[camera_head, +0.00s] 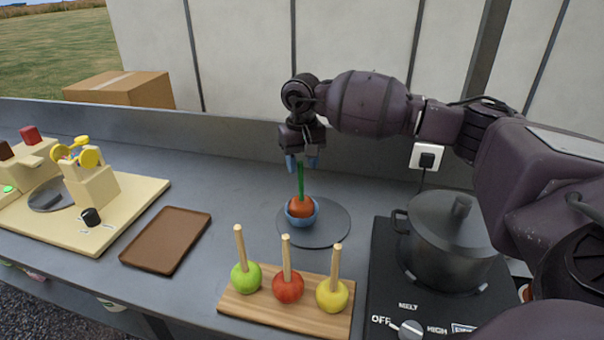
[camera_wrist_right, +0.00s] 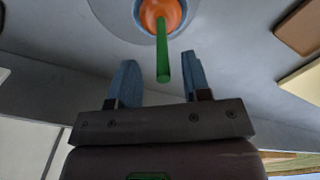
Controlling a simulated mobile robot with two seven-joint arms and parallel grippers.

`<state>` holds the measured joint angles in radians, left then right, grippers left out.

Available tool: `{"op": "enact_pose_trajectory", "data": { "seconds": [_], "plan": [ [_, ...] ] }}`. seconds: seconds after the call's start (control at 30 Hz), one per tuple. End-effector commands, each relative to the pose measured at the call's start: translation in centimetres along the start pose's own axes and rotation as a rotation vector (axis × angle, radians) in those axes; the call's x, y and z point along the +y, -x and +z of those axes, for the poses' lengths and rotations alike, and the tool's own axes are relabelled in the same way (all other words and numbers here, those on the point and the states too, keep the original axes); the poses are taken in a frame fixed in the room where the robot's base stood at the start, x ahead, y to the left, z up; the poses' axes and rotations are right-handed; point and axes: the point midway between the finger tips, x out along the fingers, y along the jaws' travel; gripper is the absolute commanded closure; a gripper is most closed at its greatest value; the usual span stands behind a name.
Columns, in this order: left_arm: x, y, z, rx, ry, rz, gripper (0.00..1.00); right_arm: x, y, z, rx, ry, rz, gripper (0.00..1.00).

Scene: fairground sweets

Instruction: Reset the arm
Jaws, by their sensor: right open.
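My right arm comes in from the right in the head view. Its gripper (camera_head: 302,162) points down with its blue fingers apart, above a blue bowl (camera_head: 302,219). The bowl stands on a grey round plate (camera_head: 335,222) and holds an orange-red ball-shaped item (camera_head: 300,206) with an upright green stick (camera_head: 301,182). In the right wrist view the gripper (camera_wrist_right: 158,82) is open, and the green stick (camera_wrist_right: 162,66) shows beyond and between its fingertips. I cannot tell exactly how near the stick's tip is to the fingers. My left gripper is not in view.
A wooden board (camera_head: 262,308) with three apples on sticks stands in front. A lidded pot (camera_head: 446,250) sits on a black hob (camera_head: 385,290) at the right. A brown tray (camera_head: 165,240) and a cream board (camera_head: 130,215) lie left. A back wall runs behind the counter.

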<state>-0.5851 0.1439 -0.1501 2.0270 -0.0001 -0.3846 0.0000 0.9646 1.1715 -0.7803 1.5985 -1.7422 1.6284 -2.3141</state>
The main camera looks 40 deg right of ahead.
Motion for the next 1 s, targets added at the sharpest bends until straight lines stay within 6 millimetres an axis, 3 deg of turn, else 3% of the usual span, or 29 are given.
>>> {"op": "enact_pose_trajectory", "data": {
  "seconds": [0.1, 0.3, 0.73, 0.87, 1.0],
  "plan": [
    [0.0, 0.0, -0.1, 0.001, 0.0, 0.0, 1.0, 0.0, 2.5, -0.1, 0.003, 0.0, 0.0, 0.56],
    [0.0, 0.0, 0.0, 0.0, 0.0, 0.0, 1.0, 0.0, 5.4, 0.0, 0.002, 0.001, -0.001, 0.56],
    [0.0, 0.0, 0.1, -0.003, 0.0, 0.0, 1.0, 0.0, 7.2, 0.0, 0.003, 0.0, 0.0, 0.56],
    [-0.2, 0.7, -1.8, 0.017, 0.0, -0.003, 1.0, 0.1, 9.9, 0.3, 0.026, 0.0, -0.007, 0.56],
    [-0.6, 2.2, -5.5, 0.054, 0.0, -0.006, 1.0, 0.2, 15.2, 0.9, 0.064, 0.0, -0.017, 0.56]
  ]
}}
